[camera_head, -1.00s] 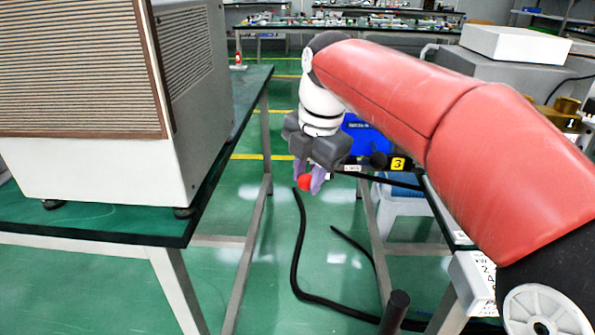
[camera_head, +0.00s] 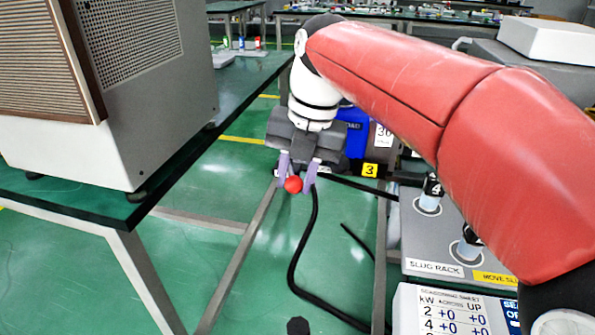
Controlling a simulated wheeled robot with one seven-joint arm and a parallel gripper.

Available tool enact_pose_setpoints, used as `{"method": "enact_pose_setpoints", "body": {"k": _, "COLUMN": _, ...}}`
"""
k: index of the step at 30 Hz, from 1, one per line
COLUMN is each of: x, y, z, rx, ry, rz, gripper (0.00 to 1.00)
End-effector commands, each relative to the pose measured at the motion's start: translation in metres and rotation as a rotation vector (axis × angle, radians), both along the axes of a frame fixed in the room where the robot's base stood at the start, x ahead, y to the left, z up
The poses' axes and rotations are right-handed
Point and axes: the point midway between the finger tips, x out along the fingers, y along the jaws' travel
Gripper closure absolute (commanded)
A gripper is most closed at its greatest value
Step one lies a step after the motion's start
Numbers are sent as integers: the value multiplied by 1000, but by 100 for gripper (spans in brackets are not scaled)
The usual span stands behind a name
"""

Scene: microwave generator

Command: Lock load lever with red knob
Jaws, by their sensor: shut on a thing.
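The red knob (camera_head: 293,185) sits between the purple fingertips of my gripper (camera_head: 297,182), which is shut on it. The lever's shaft is not clearly visible; a dark bar behind the gripper runs to the right, and I cannot tell whether it belongs to the lever. A blue unit (camera_head: 356,130), partly hidden by my wrist and arm, stands behind, with a yellow label "3" (camera_head: 370,170) beside the gripper.
A large cream cabinet (camera_head: 160,130) stands on the dark green table (camera_head: 70,208) at left. A grey slug rack (camera_head: 425,250) and a printed seasoning sheet (camera_head: 450,310) are at lower right. A black cable (camera_head: 300,255) hangs below the gripper.

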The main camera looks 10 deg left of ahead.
Motion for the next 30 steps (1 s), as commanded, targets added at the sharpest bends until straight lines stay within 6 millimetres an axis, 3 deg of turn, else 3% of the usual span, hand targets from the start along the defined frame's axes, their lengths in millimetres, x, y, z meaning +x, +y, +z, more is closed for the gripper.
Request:
{"method": "enact_pose_setpoints", "body": {"k": 9, "x": 2, "y": 1, "z": 1, "rx": 1, "ry": -4, "rz": 96, "gripper": 100}}
{"method": "enact_pose_setpoints", "body": {"k": 24, "x": 3, "y": 1, "z": 1, "rx": 0, "ry": -5, "rz": 112, "gripper": 100}}
{"method": "enact_pose_setpoints", "body": {"k": 25, "x": 3, "y": 1, "z": 1, "rx": 0, "ry": -4, "rz": 111, "gripper": 68}}
{"method": "enact_pose_setpoints", "body": {"k": 30, "x": 3, "y": 1, "z": 1, "rx": 0, "ry": -2, "rz": 112, "gripper": 50}}
